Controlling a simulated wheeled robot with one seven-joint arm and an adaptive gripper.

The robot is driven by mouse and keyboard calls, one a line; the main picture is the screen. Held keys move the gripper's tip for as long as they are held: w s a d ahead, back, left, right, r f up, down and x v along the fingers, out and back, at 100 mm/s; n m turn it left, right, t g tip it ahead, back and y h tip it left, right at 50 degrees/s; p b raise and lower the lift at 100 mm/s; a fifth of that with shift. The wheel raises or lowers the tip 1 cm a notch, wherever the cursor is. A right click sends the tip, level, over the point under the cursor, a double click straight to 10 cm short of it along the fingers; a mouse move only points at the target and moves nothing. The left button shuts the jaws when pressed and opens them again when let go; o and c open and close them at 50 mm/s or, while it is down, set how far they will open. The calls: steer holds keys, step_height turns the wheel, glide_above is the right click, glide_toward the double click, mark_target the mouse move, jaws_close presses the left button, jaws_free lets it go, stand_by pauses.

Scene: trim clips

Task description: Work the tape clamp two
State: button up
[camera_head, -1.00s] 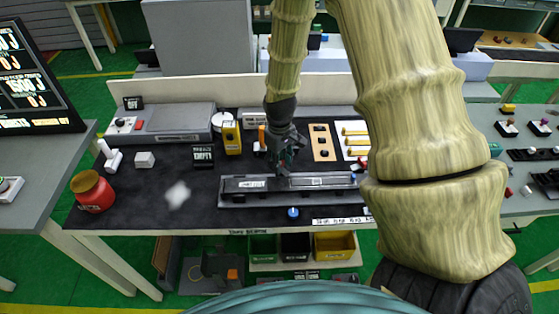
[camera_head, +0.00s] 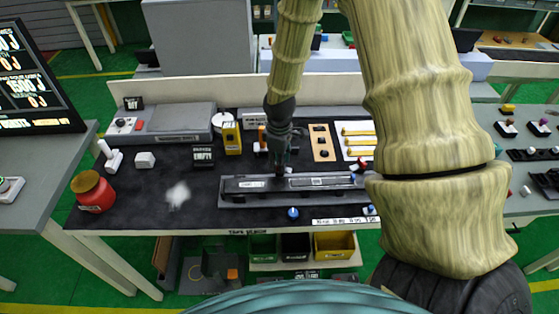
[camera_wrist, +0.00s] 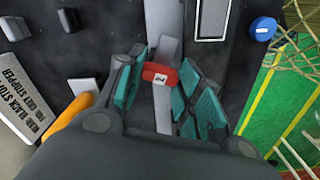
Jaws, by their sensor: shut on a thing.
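The tape clamp (camera_wrist: 161,75) is a small red block with a white mark that looks like a sideways 2. In the wrist view it sits across a narrow grey bar (camera_wrist: 163,108). My gripper (camera_wrist: 160,68) has its teal fingers on both sides of the red block and is shut on it. In the head view my gripper (camera_head: 279,162) points down at the long black fixture (camera_head: 245,190) on the bench. The red block is hidden there behind my gripper.
A blue knob (camera_head: 293,213) stands in front of the fixture, and it also shows in the wrist view (camera_wrist: 263,28). A yellow block (camera_head: 231,138), a tan panel (camera_head: 321,143) and a red jar (camera_head: 92,191) stand around it.

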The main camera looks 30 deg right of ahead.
steer(key=o, duration=1)
steer(key=shift+r, duration=0.15)
step_height(320, 180, up, 12)
steer(key=shift+f, duration=0.15)
stand_by(0.7)
